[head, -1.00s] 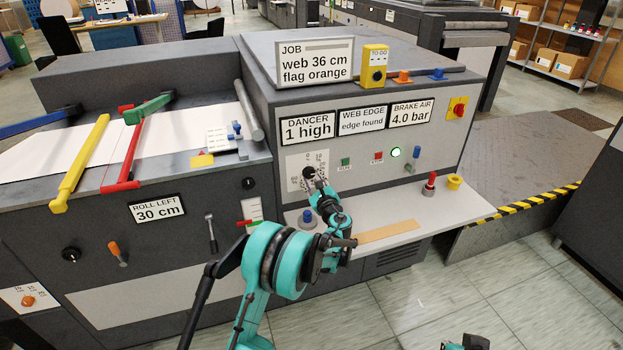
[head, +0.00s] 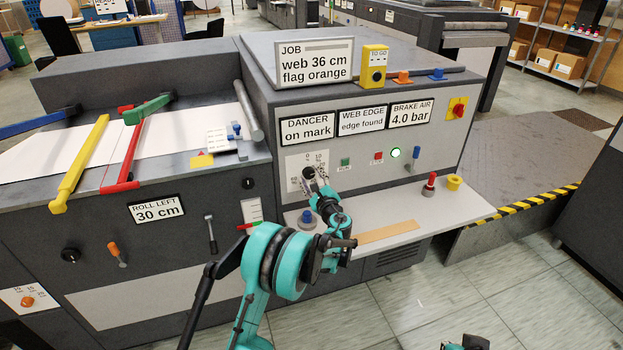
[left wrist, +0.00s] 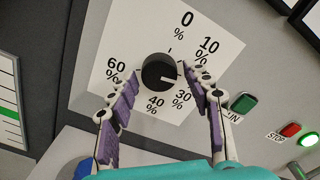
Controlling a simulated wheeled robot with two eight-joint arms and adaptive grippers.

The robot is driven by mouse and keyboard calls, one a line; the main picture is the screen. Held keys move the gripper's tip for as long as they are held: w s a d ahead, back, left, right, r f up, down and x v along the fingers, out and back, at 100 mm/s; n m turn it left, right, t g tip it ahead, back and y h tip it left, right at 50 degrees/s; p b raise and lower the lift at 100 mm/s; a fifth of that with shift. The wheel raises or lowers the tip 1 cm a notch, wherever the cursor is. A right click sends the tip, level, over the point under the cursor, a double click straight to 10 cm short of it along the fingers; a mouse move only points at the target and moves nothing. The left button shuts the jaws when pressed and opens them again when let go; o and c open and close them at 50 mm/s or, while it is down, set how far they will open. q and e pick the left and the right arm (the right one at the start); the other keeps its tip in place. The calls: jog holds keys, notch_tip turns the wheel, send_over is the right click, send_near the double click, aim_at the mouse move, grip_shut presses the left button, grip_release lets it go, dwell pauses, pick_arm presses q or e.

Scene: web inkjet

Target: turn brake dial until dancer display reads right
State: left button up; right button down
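The brake dial is a round black knob (left wrist: 160,72) with a white pointer line on a white plate marked in percent, also showing in the head view (head: 309,172). Its pointer aims right and slightly down in the left wrist view, between the 10 and 30 marks. The dancer display (head: 307,130) reads "on mark". My left gripper (left wrist: 163,70) has its fingers on either side of the dial, with small gaps visible between them and the knob. The right finger covers part of the scale.
The brake air display (head: 410,113) reads 4.0 bar and the web edge display (head: 361,121) reads "edge found". A green button (left wrist: 243,102) and red stop button (left wrist: 290,130) sit right of the dial. A blue knob (head: 307,218) stands on the shelf below.

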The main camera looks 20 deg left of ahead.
pick_arm(q)
jog(key=shift+s+d, duration=0.1)
jog(key=v, duration=1.1)
jog(key=shift+s+d, duration=0.25)
jog(key=shift+s, duration=0.05)
jog(key=shift+a, duration=0.1)
jog(key=s+a+r+n+g+h, duration=0.25)
jog(key=s+a+n, duration=0.2)
jog(key=s, duration=0.35)
jog(key=s+a+r+n+g+h, duration=0.1)
jog(key=s+a+r+n+g, duration=0.2)
jog(key=s+n, duration=0.35)
jog(key=s+d+f+n+h, duration=0.1)
jog(key=s+d+n+h, duration=0.1)
jog(key=s, duration=0.5)
jog(key=s+d+f+n+g+h, duration=0.1)
jog(key=s+n, duration=0.3)
jog(key=s, duration=0.4)
jog(key=s+d+f+n+g+h, duration=0.1)
jog(key=s+d+f+n+h, duration=0.1)
jog(key=s, duration=0.6)
jog(key=shift+s+d+f+n+h, duration=0.2)
jog(key=shift+d+f+n+h, duration=0.2)
jog(key=shift+d+n+h, duration=0.5)
